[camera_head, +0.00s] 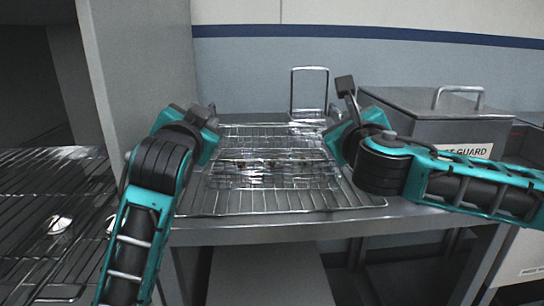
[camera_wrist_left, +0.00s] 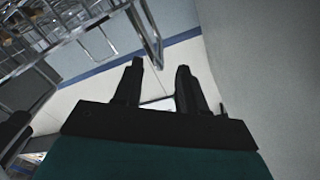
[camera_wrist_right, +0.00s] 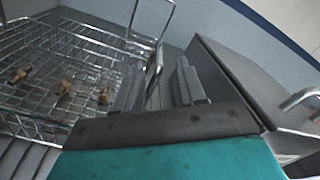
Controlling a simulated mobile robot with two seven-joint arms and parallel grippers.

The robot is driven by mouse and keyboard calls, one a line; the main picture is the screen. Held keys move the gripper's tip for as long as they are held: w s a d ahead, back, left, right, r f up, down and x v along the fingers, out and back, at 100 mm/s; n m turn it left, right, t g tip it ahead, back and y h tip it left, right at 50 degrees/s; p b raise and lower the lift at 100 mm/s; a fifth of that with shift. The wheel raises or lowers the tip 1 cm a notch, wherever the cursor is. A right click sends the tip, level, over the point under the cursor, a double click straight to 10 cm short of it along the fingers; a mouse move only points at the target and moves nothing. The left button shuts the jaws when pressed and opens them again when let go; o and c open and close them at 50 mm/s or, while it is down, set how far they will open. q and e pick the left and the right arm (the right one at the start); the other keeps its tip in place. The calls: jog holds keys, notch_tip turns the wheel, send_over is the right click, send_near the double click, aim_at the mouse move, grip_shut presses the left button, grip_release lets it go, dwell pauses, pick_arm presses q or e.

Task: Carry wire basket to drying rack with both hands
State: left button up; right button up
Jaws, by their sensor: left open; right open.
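The wire basket (camera_head: 275,172) stands on a wire grid (camera_head: 290,203) on the metal bench, between my arms. In the right wrist view, several small brass-coloured parts lie in the basket (camera_wrist_right: 70,55). My right gripper (camera_head: 347,90) is at the basket's right side; its fingers are open, with an upright wire handle (camera_wrist_right: 154,70) seemingly between them. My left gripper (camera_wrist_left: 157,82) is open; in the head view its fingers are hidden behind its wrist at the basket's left. In the left wrist view, a wire handle (camera_wrist_left: 147,35) is left of the fingers, apparently apart.
A grey lidded box (camera_head: 425,100) with a handle and a "GUARD" label stands right of the basket, close to my right arm. A slatted wire rack (camera_head: 40,200) is at the left, beyond a grey upright panel (camera_head: 140,70). A tall wire loop (camera_head: 309,70) rises at the back.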

aim_at(208, 107)
pick_arm(q)
jog(key=w, duration=0.7)
jog(key=shift+w, duration=0.15)
pick_arm(e)
jog(key=w, duration=0.7)
jog(key=shift+w, duration=0.1)
